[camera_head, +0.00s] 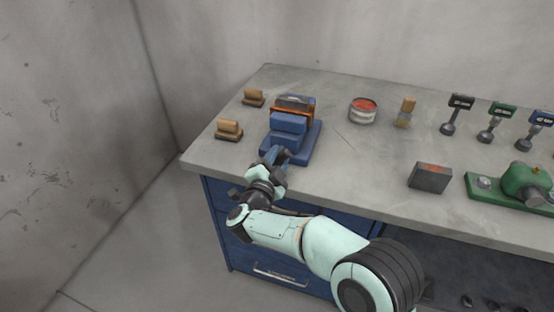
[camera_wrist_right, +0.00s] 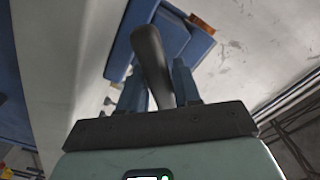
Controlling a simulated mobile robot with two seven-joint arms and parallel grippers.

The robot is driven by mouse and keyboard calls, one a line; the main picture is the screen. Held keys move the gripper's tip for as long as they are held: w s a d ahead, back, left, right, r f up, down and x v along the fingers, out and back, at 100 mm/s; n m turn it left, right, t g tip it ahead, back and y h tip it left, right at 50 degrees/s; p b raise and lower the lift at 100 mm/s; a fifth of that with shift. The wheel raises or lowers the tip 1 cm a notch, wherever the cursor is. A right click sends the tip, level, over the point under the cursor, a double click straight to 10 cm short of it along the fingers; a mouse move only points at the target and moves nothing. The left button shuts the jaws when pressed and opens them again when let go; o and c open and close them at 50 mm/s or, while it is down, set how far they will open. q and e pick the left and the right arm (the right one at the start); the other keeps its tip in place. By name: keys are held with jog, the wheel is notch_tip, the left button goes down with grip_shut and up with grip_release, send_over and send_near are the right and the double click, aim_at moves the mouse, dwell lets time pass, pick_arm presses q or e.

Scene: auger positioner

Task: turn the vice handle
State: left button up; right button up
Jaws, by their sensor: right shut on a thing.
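The blue vice (camera_head: 290,132) stands on the workbench near its left end, with an orange part at its back. It also shows in the wrist view (camera_wrist_right: 172,38), behind the handle. The dark vice handle (camera_wrist_right: 152,62) passes between the two blue fingers of my right gripper (camera_wrist_right: 156,88). In the head view my right gripper (camera_head: 274,158) is at the front of the vice, over the bench's front edge. It is shut on the handle. The handle is mostly hidden by the gripper in the head view. My left gripper is not in view.
Wooden blocks (camera_head: 229,129) lie left of the vice. A round tin (camera_head: 363,110), a dark box (camera_head: 430,177), several small stands (camera_head: 490,125) and a green machine (camera_head: 524,184) are to the right. Bare workbench (camera_head: 345,165) lies right of the vice. Walls stand left and behind.

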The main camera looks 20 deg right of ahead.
jog(key=shift+f, duration=0.1)
jog(key=o, duration=0.9)
jog(key=shift+s, duration=0.1)
jog(key=v, duration=1.3)
jog(key=shift+s+a+p, duration=0.15)
jog(key=shift+p, duration=0.2)
